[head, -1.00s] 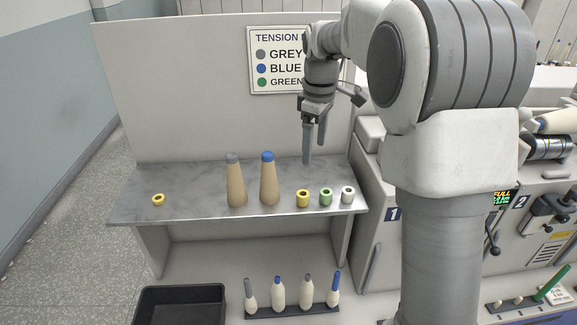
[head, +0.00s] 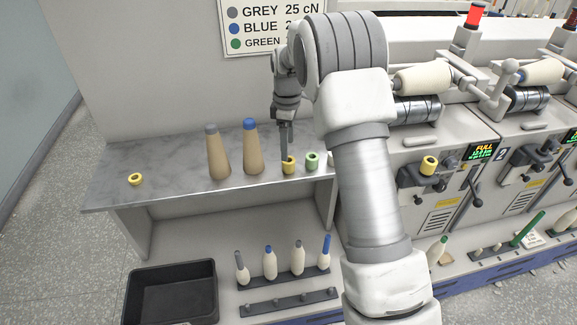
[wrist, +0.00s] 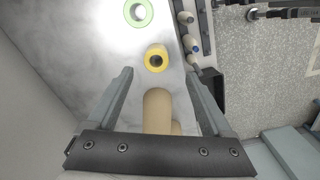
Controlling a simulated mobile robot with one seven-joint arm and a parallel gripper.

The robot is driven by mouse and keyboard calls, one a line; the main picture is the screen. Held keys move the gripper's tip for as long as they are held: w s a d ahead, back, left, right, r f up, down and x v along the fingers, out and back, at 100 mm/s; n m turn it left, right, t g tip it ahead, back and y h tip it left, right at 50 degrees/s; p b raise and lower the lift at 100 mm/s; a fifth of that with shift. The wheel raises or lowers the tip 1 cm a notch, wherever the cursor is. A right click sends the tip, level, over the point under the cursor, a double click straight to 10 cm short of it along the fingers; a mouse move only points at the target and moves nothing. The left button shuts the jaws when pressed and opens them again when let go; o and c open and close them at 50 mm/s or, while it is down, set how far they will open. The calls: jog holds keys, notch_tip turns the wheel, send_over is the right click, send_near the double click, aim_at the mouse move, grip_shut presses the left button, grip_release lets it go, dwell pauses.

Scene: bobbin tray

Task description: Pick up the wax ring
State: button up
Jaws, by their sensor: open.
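Several small rings stand on the grey shelf (head: 190,188); I cannot tell which one is meant by the wax ring. A yellow ring (head: 289,168) stands right of the two tall cones, with a green ring (head: 312,161) to its right. A lower yellow ring (head: 135,179) lies alone at the shelf's left. My gripper (head: 284,158) points down and overlaps the right-hand yellow ring in the head view. In the wrist view my gripper (wrist: 159,72) is open and empty, with the yellow ring (wrist: 156,58) roughly between the fingertip lines and the green ring (wrist: 138,12) farther off.
A grey-tipped cone (head: 217,155) and a blue-tipped cone (head: 252,150) stand close left of my gripper. A pale ring, partly hidden by my arm, is right of the green ring. Bobbins on a rack (head: 290,283) and a black bin (head: 170,290) are below.

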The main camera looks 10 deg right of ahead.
aim_at(289, 160)
jog(key=f, duration=0.7)
jog(key=shift+w+d+f, duration=0.15)
jog(key=shift+w+d, duration=0.05)
jog(key=shift+w, duration=0.1)
jog(key=shift+c, duration=0.2)
grip_shut()
